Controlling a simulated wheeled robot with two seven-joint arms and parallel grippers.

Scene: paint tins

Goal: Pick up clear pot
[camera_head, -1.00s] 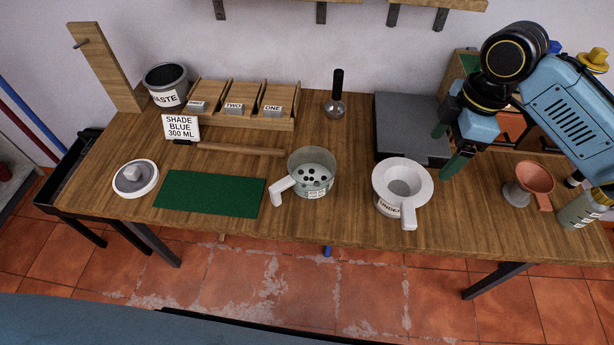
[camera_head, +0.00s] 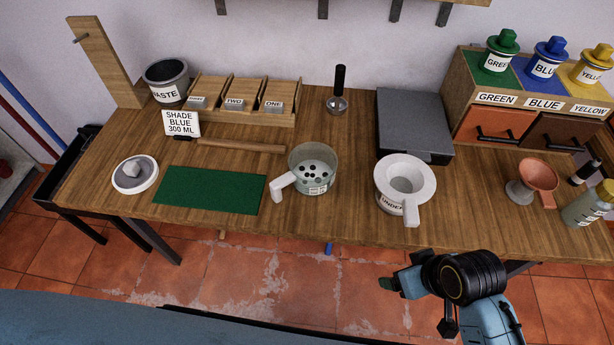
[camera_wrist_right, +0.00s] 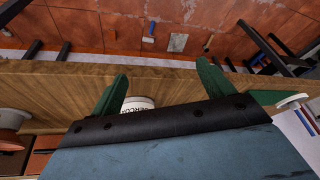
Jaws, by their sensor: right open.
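The clear pot (camera_head: 323,158) stands upright on the wooden table, right of the green mat. It is see-through with dark spots, a small label and a pale handle pointing front left. My right gripper (camera_head: 392,283) is low at the front of the table, right of the clear pot and well apart from it. Its two green fingers (camera_wrist_right: 162,68) are apart with nothing held in the right wrist view. I cannot make out the clear pot in that view; the gripper body covers much of it. My left gripper is not in view.
A white undercoat pot (camera_head: 389,202) with a funnel-like top (camera_head: 425,178) stands right of the clear pot. A grey flat device (camera_head: 412,120) is behind the white pot.

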